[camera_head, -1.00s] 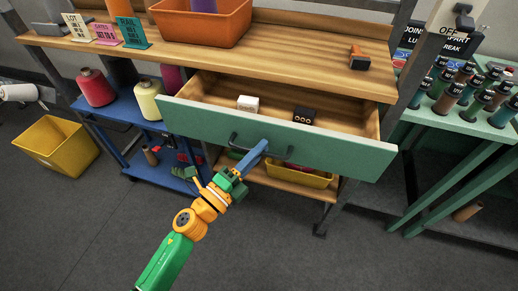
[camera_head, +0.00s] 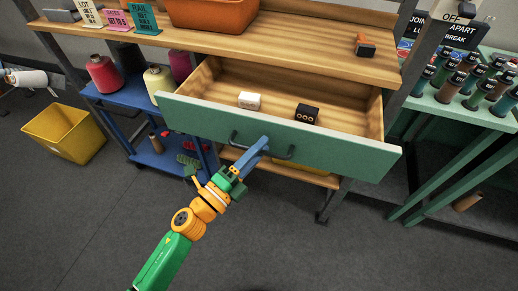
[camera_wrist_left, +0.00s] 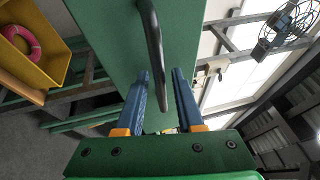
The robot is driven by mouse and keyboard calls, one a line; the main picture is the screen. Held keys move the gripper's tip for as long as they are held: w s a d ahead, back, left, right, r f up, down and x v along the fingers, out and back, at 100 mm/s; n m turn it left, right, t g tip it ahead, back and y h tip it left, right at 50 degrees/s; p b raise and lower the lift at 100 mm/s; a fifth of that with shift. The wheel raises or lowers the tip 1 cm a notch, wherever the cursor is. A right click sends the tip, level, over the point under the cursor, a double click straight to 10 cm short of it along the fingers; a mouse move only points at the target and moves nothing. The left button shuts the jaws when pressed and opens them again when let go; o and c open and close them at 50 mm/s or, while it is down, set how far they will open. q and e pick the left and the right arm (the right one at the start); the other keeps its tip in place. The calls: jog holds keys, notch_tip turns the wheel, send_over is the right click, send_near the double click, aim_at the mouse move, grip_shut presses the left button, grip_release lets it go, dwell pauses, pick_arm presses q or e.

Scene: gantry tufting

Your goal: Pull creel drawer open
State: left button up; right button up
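The creel drawer (camera_head: 290,130) has a green front and a wooden inside, and stands well out from the wooden bench. Its dark bar handle (camera_head: 288,155) is on the front. My left gripper (camera_head: 264,145) comes from below with its blue fingers at the handle. In the left wrist view the handle (camera_wrist_left: 154,50) runs between the two fingers, with the green drawer front (camera_wrist_left: 112,35) behind it. The fingers are around the handle and move with it, though slim gaps seem to show beside it. My right gripper is not seen.
An orange bin (camera_head: 212,15) and small signs stand on the bench top (camera_head: 300,45). A blue cart (camera_head: 122,103) with yarn cones is at left, beside a yellow bin (camera_head: 62,133). Floor in front is clear.

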pick_arm(q)
jog(key=b+v, duration=0.2)
jog(key=v, duration=0.5)
dwell(0.4)
